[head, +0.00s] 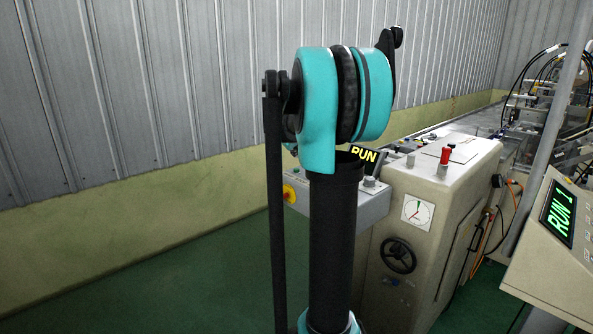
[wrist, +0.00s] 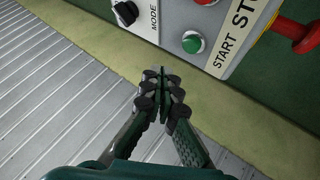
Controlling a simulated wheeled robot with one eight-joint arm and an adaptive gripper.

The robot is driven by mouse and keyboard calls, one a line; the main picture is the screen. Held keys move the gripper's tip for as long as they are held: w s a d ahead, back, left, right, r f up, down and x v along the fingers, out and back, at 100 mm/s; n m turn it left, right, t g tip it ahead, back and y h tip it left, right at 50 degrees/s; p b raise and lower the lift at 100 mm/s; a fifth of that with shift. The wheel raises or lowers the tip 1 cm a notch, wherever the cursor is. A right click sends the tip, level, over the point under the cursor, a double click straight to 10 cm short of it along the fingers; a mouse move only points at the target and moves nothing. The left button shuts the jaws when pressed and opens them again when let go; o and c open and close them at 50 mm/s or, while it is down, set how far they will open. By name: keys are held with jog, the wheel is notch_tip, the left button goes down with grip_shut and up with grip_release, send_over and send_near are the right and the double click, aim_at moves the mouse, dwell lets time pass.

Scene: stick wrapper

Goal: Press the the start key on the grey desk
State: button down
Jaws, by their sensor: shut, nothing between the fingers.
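The grey desk (head: 355,207) stands behind my arm in the head view, with a lit RUN display (head: 366,154) and a red button on a yellow base at its left end. In the wrist view the desk's panel (wrist: 172,47) fills the top. The start key is a green round button (wrist: 193,43) next to the label START. My gripper (wrist: 162,78) is shut and empty, its fingertips below and left of the green button in the picture, apart from it as far as I can tell. In the head view my arm hides the gripper.
A black MODE knob (wrist: 126,12) and a red emergency button (wrist: 293,33) flank the green button. In the head view a beige machine (head: 440,190) stands right of the desk, and a second console (head: 553,240) showing RUN 1 is at the right edge. Green floor lies open at left.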

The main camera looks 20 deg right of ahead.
jog(key=shift+r, duration=1)
